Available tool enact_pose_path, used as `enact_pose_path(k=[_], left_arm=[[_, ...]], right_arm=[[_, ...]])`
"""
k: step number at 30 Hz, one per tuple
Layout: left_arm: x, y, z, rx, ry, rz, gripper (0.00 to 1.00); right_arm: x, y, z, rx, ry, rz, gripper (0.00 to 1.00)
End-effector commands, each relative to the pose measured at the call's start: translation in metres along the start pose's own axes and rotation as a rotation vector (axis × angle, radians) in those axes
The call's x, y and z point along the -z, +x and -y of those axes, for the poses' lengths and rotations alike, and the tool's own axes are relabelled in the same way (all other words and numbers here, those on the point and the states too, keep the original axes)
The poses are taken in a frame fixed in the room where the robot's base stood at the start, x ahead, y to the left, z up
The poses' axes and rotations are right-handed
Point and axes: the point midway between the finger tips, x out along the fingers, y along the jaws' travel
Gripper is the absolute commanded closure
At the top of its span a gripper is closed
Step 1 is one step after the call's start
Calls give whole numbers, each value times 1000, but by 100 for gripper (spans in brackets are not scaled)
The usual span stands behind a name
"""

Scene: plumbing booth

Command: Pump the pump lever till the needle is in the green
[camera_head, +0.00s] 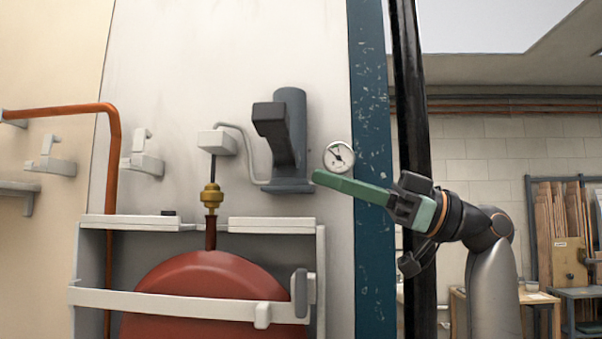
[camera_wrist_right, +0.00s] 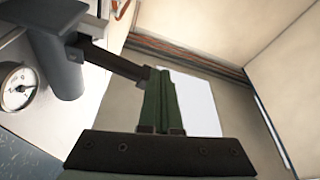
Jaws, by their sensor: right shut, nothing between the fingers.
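The pump (camera_head: 290,140) is a dark blue-grey cylinder on the white wall panel. Its dark pump lever (camera_head: 270,119) juts out from its upper part; the lever also shows in the right wrist view (camera_wrist_right: 108,60). The round white gauge (camera_head: 338,157) is right of the pump. Its dark needle seems to point to the upper left; I cannot make out a green zone. The gauge shows in the right wrist view (camera_wrist_right: 18,87) too. My right gripper (camera_head: 318,177), with green fingers, is shut and empty, below and right of the lever. In the wrist view the lever's end appears beside the fingertips (camera_wrist_right: 160,72); contact cannot be told.
A red tank (camera_head: 210,285) sits behind a white bracket frame (camera_head: 190,305) below the pump. A brass fitting (camera_head: 211,196) rises above it. A copper pipe (camera_head: 113,170) runs at the left. A blue post (camera_head: 369,240) and a black pole (camera_head: 412,130) stand by my right arm.

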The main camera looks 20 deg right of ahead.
Motion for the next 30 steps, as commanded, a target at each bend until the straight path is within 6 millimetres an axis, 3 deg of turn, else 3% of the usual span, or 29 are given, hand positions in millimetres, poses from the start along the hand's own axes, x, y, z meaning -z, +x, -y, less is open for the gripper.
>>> enact_pose_path(k=[6, 12, 30], left_arm=[[-9, 8, 0, 0, -1, 0, 50], [-11, 10, 0, 0, -1, 0, 50], [-11, 10, 0, 0, -1, 1, 50]], right_arm=[[2, -46, 2, 0, -7, -7, 100], [5, -66, 3, 2, -8, -10, 100], [7, -69, 3, 4, -10, -14, 100]])
